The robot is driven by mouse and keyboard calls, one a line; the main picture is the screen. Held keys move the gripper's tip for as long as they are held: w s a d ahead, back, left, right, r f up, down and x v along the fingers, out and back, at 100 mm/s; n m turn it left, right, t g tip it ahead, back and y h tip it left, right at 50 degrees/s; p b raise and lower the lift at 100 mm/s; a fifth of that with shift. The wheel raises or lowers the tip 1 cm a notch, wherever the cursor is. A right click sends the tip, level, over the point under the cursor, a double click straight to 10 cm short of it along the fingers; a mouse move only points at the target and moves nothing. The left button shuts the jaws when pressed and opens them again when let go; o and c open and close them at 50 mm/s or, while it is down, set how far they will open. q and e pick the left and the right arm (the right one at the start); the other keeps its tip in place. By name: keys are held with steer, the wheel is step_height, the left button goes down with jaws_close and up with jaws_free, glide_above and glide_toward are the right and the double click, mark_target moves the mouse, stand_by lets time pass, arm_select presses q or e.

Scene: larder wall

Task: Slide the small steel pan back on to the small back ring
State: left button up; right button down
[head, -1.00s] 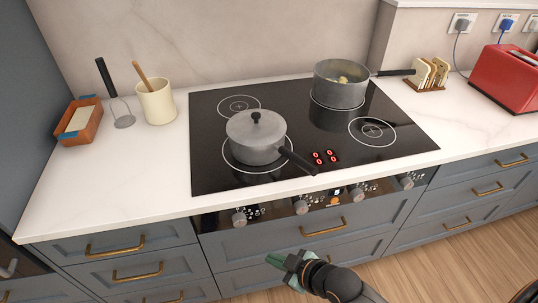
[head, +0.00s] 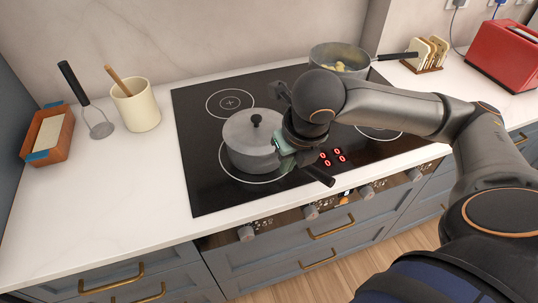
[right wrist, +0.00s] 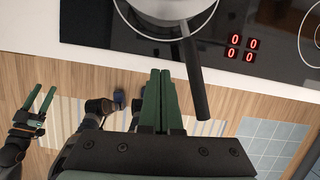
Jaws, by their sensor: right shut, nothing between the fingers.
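The small steel pan (head: 248,148), with its lid and black knob on, stands on the front left ring (head: 232,178) of the black hob. Its dark handle (head: 318,174) points toward the front right; it also shows in the right wrist view (right wrist: 194,80). The small back left ring (head: 230,103) is bare. My right gripper (head: 284,148) is shut and empty beside the pan, close to the handle's root; contact cannot be told. In the right wrist view its closed fingers (right wrist: 160,74) lie left of the handle. My left gripper (right wrist: 38,104) is open and empty, low over the floor.
An open pot (head: 342,62) with yellow food stands on the back right ring. The front right ring is partly behind my right arm. A utensil crock (head: 136,107), a slotted turner (head: 99,128) and an orange tray (head: 62,155) are left of the hob. Toast rack (head: 427,54) and red toaster (head: 505,56) are right.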

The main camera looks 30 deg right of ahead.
mark_target(270, 174)
steer(key=b+x, duration=0.1)
steer(key=x, duration=0.8)
steer(key=shift+s+f+b, duration=0.1)
steer(key=shift+f+b, duration=0.25)
steer(key=w, duration=0.3)
steer(key=shift+w+d, duration=0.1)
steer(key=shift+d, duration=0.05)
steer(key=shift+w+d, duration=0.1)
steer(key=shift+w, duration=0.4)
steer(key=shift+w, duration=0.1)
